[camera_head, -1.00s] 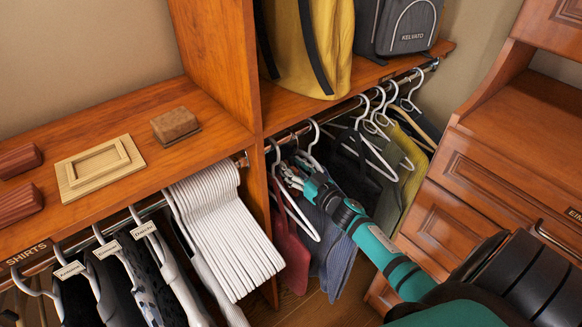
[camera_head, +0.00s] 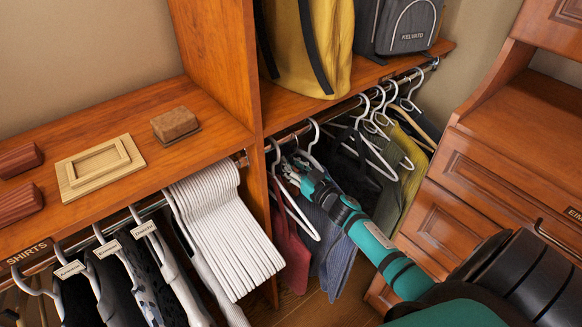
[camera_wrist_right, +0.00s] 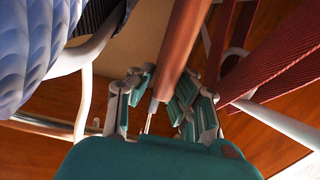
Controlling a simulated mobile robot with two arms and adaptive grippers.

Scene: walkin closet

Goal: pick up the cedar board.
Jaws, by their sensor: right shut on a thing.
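A long reddish-brown wooden piece (camera_wrist_right: 188,40), which looks like the cedar board seen edge-on, runs between the fingers of my right gripper (camera_wrist_right: 165,98) in the right wrist view. The gripper is shut on it. In the head view my right gripper (camera_head: 292,170) is among the hanging clothes just under the rail, beside the white hangers. The held piece cannot be made out there, hidden by the gripper and clothes. My left gripper is not in view.
A red garment (camera_head: 290,238) and a blue one (camera_head: 338,240) hang close around the gripper. A pale framed panel (camera_head: 75,182) and a brown block (camera_head: 176,125) lie on the shelf. Drawers (camera_head: 490,195) stand right.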

